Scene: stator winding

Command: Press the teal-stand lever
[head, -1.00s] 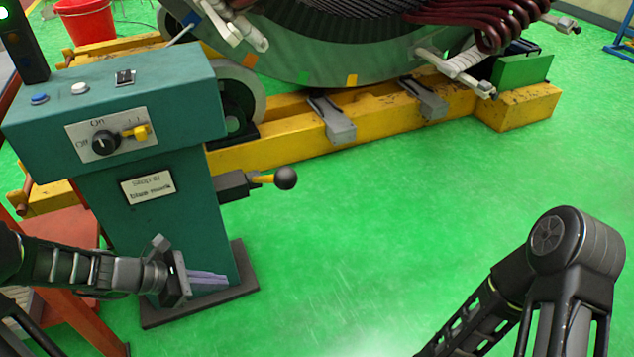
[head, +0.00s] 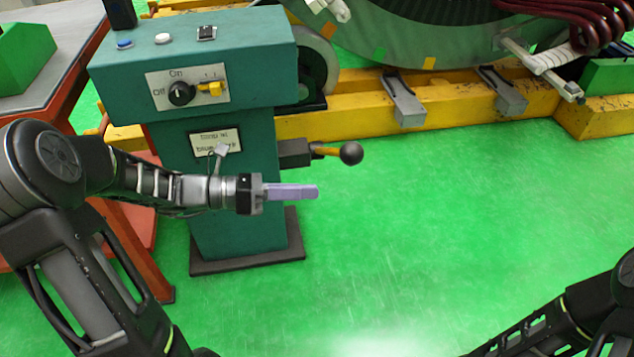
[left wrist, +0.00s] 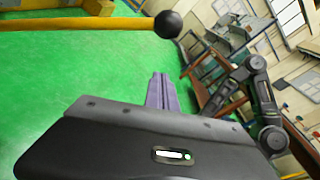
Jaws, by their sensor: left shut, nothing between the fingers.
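The teal stand (head: 230,225) stands left of centre in the head view, with a control box on top. Its lever (head: 330,152) sticks out to the right from a dark block, with a yellow shaft and a black ball knob. In the left wrist view the ball knob (left wrist: 168,24) shows at the top, with its yellow shaft running left. My left gripper (head: 305,191) is shut and empty, its pale purple fingers pointing right. In the head view it appears just below the lever, apart from the knob. My right arm shows at the lower right; its gripper is out of frame.
The control box carries a black dial (head: 181,93), a yellow switch (head: 209,88) and buttons on top. A yellow frame (head: 450,100) bears the large stator (head: 400,45) behind. An orange-legged table (head: 135,255) stands at the left. The green floor right of the stand is clear.

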